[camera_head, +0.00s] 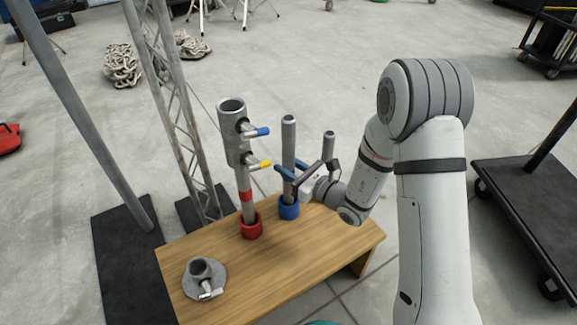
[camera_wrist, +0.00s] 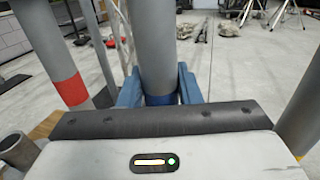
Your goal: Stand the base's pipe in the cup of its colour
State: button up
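A grey pipe with a blue band (camera_head: 288,140) stands upright in the blue cup (camera_head: 289,210) on the wooden table. My gripper (camera_head: 292,169) has its blue fingers on both sides of this pipe, close against it, above the cup. The wrist view shows the pipe (camera_wrist: 157,40) between the fingers. The red cup (camera_head: 251,230) holds a red-banded pipe (camera_head: 244,180) with a clamped sleeve (camera_head: 233,130) on top. A third pipe (camera_head: 328,146) stands at the right; its foot is hidden by my gripper. The round base (camera_head: 192,285) lies at the table's front left, its socket empty.
The wooden table (camera_head: 300,270) is bare at its front middle. Blue and yellow clamp handles (camera_head: 263,165) stick out from the sleeve towards my gripper. A truss and poles on black plates (camera_head: 125,250) stand left of the table. A black cart (camera_head: 530,185) is at the right.

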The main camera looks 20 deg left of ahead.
jog(key=o, duration=0.5)
jog(key=p+v, duration=0.2)
jog(key=v, duration=0.5)
jog(key=shift+s+d, duration=0.15)
jog(key=shift+d, duration=0.25)
jog(key=s+d+r+n+g+h+p, duration=0.2)
jog(key=s+r+n+g+p, duration=0.3)
jog(key=r, duration=0.4)
jog(key=s+d+r+n+g+h+p, duration=0.1)
jog(key=s+d+r+n+g+p, duration=0.1)
jog(key=s+r+n+p, duration=0.6)
jog(key=s+d+r+n+g+h+p, duration=0.15)
jog(key=r+g+p, duration=0.35)
jog(key=r, duration=0.6)
jog(key=d+r+n+t+h+p, duration=0.2)
jog(key=d+r+h+p, duration=0.2)
jog(key=d+r, duration=0.3)
jog(key=s+d+r+n+t+h+p, duration=0.1)
jog(key=d+r+n+t+h+p, duration=0.2)
jog(key=d+r+p, duration=0.4)
jog(key=s+d+r+n+t+h+p, duration=0.1)
jog(key=d+r+n+t+h+p, duration=0.1)
jog(key=d+r+h+p, duration=0.3)
jog(key=shift+s+d+r+n+t+p, duration=0.15)
jog(key=shift+d+r+n+p, duration=0.3)
jog(key=shift+r, duration=0.3)
jog(key=shift+d+r+n+t+p, duration=0.1)
jog(key=shift+d+r+t+p, duration=0.1)
jog(key=shift+d+r, duration=0.45)
